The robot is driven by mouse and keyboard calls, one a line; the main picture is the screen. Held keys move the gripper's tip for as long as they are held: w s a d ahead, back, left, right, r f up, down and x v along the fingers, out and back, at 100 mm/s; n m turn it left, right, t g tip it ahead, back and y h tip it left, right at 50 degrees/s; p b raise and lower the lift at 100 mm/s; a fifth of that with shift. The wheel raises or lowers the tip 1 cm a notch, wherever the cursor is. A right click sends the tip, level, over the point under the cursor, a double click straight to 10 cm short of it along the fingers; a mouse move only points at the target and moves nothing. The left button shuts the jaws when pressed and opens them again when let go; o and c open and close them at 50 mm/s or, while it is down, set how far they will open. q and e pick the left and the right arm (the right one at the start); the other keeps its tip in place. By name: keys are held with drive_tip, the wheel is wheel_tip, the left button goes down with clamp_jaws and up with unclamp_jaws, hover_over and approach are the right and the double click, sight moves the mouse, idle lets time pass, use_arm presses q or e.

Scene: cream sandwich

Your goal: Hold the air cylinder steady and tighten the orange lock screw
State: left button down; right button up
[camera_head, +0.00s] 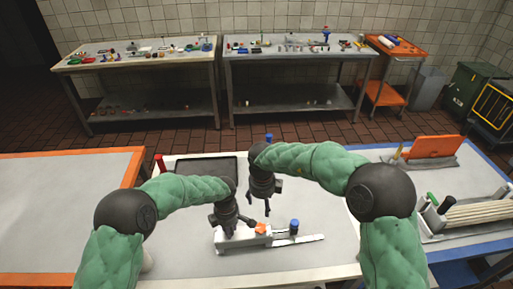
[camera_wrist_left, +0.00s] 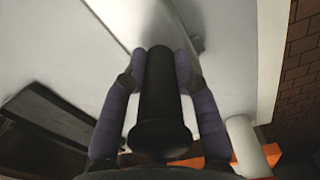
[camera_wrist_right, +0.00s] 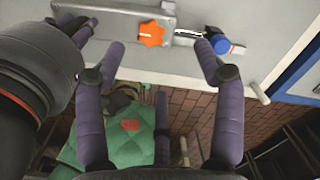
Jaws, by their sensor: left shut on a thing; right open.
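The air cylinder (camera_head: 232,240), a pale grey bar-shaped unit, lies on the bench. It also shows in the right wrist view (camera_wrist_right: 112,20). The orange lock screw (camera_head: 260,228) is a star-shaped knob on it, clear in the right wrist view (camera_wrist_right: 151,33). My left gripper (camera_head: 229,224) is shut at the unit's left end, its fingers on both sides of a black cylindrical part (camera_wrist_left: 160,85). How that part joins the unit is hidden. My right gripper (camera_head: 267,207) is open and empty above and behind the orange screw, with the screw between its fingertips in the right wrist view.
A blue-capped part (camera_head: 294,224) stands right of the screw, close to a right fingertip in the wrist view. A black tray (camera_head: 206,158) lies behind. A rack of rods (camera_head: 480,213) is at the right. The bench front between is clear.

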drive_tip(key=w+d+r+n+t, duration=0.2)
drive_tip(key=w+n+t, duration=0.1)
drive_tip(key=w, duration=0.2)
drive_tip(key=w+d+r+n+t, duration=0.1)
drive_tip(key=w+d+n+t, duration=0.15)
drive_tip(key=w, duration=0.25)
drive_tip(key=w+a+r+n+t+y, duration=0.3)
drive_tip(key=w+a+r+n+t, duration=0.1)
drive_tip(key=n, duration=1)
drive_tip(key=shift+w+a+r, duration=0.55)
drive_tip(key=shift+w+r, duration=0.75)
drive_tip(key=shift+r, duration=0.05)
drive_tip(key=shift+d, duration=0.1)
